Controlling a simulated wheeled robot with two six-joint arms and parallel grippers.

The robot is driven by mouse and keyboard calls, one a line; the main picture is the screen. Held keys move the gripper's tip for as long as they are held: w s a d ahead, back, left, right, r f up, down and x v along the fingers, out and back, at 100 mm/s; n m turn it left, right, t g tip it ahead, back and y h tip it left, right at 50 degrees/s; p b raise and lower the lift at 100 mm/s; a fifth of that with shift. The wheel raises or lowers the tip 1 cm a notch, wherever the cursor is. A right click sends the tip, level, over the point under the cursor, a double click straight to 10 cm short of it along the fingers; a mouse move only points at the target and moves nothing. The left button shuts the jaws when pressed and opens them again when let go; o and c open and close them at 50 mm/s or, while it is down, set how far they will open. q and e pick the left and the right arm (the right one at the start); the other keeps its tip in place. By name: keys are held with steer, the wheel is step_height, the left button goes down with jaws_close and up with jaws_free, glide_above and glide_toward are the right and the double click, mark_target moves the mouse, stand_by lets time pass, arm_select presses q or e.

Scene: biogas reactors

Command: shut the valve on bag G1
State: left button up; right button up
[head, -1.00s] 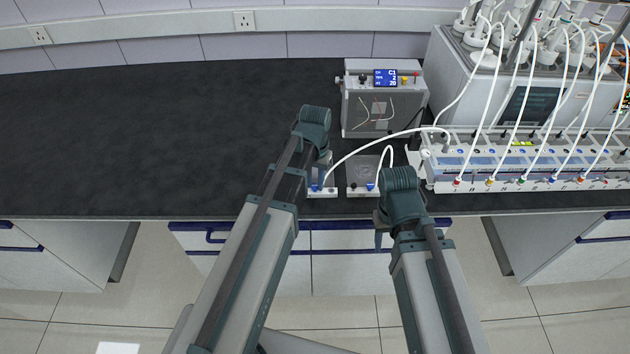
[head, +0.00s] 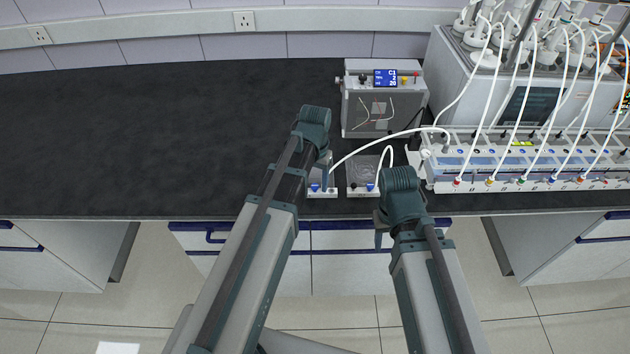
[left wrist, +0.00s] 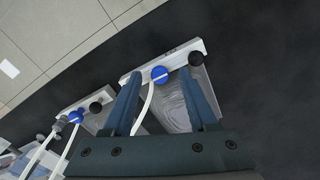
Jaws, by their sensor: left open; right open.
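Two gas bags lie on small white trays at the bench's front edge; no label is readable, so I cannot tell which is G1. The left bag (left wrist: 178,108), clear and wrinkled, has a blue valve (left wrist: 160,74) with a white tube and a black knob (left wrist: 195,59). Its blue valve also shows in the head view (head: 316,188). My left gripper (left wrist: 168,88) is open over this bag, the blue valve just beyond its fingertips, nearer the left finger. In the head view my left gripper (head: 324,175) partly hides the bag. My right gripper (head: 380,238) hangs open before the bench edge.
The second bag (head: 362,172) with its blue valve (head: 370,187) lies just right. Behind stands a grey box with a display (head: 385,78). A rack with several white tubes (head: 520,172) fills the right. The bench's left side (head: 150,140) is clear.

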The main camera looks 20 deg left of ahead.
mark_target(315, 186)
arm_select(q)
step_height(315, 186, up, 14)
steer(key=p, duration=1.3)
steer(key=shift+p, duration=0.3)
arm_select(e)
step_height(315, 186, up, 14)
steer(key=shift+f, duration=0.15)
arm_select(q)
steer(key=shift+f, duration=0.15)
